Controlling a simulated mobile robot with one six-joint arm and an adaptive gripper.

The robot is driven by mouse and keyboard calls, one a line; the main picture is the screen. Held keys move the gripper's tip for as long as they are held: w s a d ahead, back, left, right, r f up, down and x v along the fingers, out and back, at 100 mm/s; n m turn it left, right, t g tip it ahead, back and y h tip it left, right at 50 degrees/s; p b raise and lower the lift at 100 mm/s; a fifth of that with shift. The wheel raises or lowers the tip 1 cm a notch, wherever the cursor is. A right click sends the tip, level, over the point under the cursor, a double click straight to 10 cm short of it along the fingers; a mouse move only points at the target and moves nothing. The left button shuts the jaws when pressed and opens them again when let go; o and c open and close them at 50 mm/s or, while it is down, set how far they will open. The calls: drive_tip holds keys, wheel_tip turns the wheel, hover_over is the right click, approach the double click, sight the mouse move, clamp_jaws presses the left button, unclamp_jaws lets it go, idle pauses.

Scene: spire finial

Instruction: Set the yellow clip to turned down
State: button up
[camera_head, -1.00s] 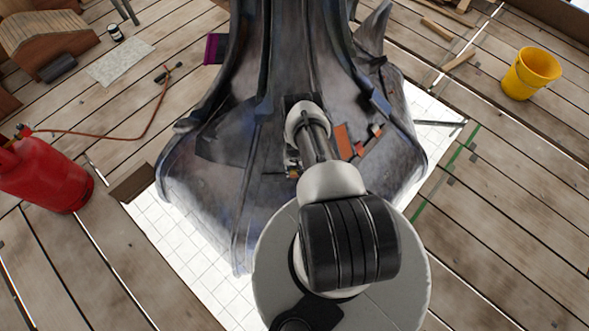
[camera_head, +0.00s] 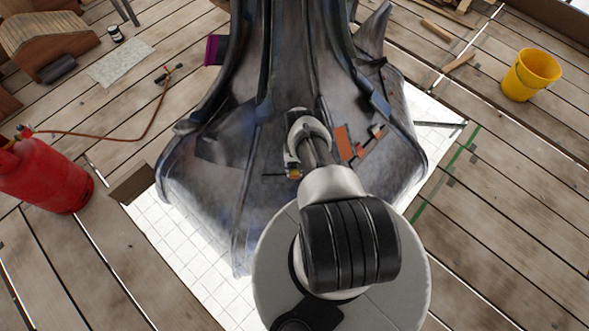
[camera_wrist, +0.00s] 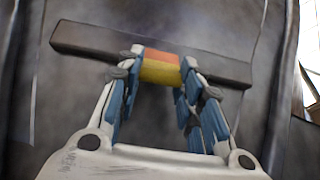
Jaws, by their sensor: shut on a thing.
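The yellow clip (camera_wrist: 160,71) has an orange-red upper part. It sits across a dark grey bar (camera_wrist: 228,71) on the face of the spire finial (camera_head: 215,190). In the wrist view my gripper (camera_wrist: 162,64) is shut on the clip, with a fingertip on each side of it. The bar runs slightly tilted behind the fingertips and sticks out on both sides. In the head view the clip (camera_head: 294,174) is small, just left of my arm. My arm hides much of the gripper there, and the clip's exact turn is hard to tell.
Orange and brown pieces (camera_head: 343,142) lie on the finial right of my arm. A purple piece (camera_head: 214,48) sticks out at its upper left.

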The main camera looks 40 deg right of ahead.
drive_tip(key=shift+s+a, duration=0.1)
drive_tip(key=o, duration=1.2)
drive_tip(key=shift+c, duration=0.2)
drive_tip(key=shift+r, duration=0.1)
wheel_tip(320, 180, up, 12)
drive_tip(key=w+d, duration=0.1)
drive_tip(key=shift+w, duration=0.1)
